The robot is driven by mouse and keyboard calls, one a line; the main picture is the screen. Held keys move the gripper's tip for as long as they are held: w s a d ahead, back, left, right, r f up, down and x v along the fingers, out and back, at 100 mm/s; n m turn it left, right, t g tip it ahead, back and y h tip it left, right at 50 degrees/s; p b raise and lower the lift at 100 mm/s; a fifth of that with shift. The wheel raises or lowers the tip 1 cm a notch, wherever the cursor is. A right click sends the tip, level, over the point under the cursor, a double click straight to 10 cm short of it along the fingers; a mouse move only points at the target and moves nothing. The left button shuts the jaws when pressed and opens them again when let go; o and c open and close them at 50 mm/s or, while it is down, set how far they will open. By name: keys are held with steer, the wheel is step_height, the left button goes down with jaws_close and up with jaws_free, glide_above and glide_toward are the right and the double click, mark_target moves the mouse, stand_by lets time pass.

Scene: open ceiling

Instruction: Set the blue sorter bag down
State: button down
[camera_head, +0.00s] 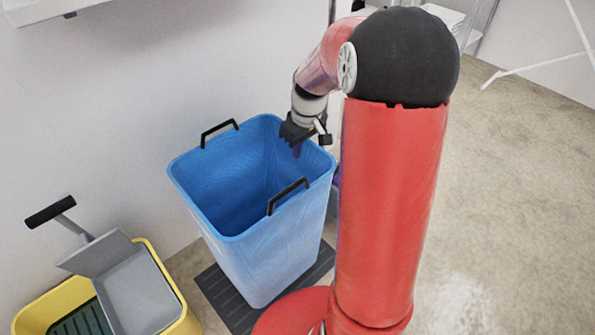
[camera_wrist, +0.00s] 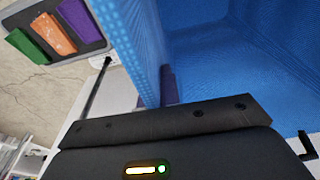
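The blue sorter bag (camera_head: 268,247) is a tall, open-topped blue bin with two black handles. It stands upright, its base over a dark ribbed mat (camera_head: 226,297); I cannot tell whether it touches the mat. My gripper (camera_head: 298,150) is at the bag's far right rim, pointing down. In the wrist view the bag's blue wall (camera_wrist: 132,45) runs down to my gripper (camera_wrist: 163,88), with one finger against its inner face. The gripper looks shut on this wall; the other finger is hidden. The visible inside of the bag looks empty.
A yellow bucket (camera_head: 188,322) with a grey wringer (camera_head: 139,297) and black handle stands at the left. A white wall is behind the bag. The wrist view shows a grey tray (camera_wrist: 93,46) with purple, orange and green pieces. Floor at the right (camera_head: 510,200) is clear.

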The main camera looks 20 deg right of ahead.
mark_target(299, 177)
steer(key=shift+f+b, duration=0.35)
steer(key=shift+f, duration=3.1)
steer(key=shift+f, duration=0.15)
steer(key=c, duration=1.6)
jaws_free()
